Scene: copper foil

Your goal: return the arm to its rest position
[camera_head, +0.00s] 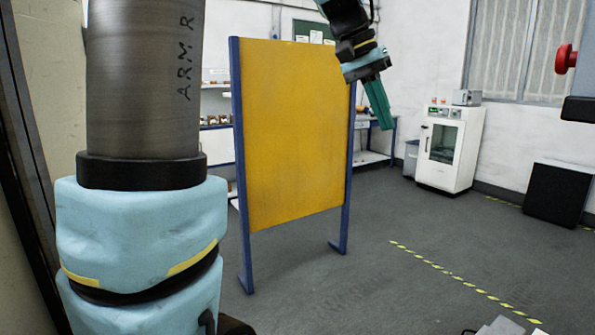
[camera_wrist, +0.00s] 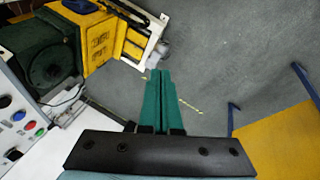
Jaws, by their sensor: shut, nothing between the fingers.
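My gripper (camera_head: 379,103) shows at the top of the head view, in front of the upper right corner of the yellow panel. Its green fingers are together and point down and slightly right, with nothing between them. In the wrist view my gripper (camera_wrist: 160,74) has its two green fingers side by side, closed and empty, over the grey floor. A large light-blue and grey part of my arm, marked ARM R, fills the left of the head view.
A yellow panel (camera_head: 290,140) on blue legs stands behind my gripper. A white cabinet (camera_head: 450,148) and a black box (camera_head: 555,193) stand further right. The wrist view shows a yellow and green machine (camera_wrist: 98,40) at left. Floor right of the panel is mostly clear.

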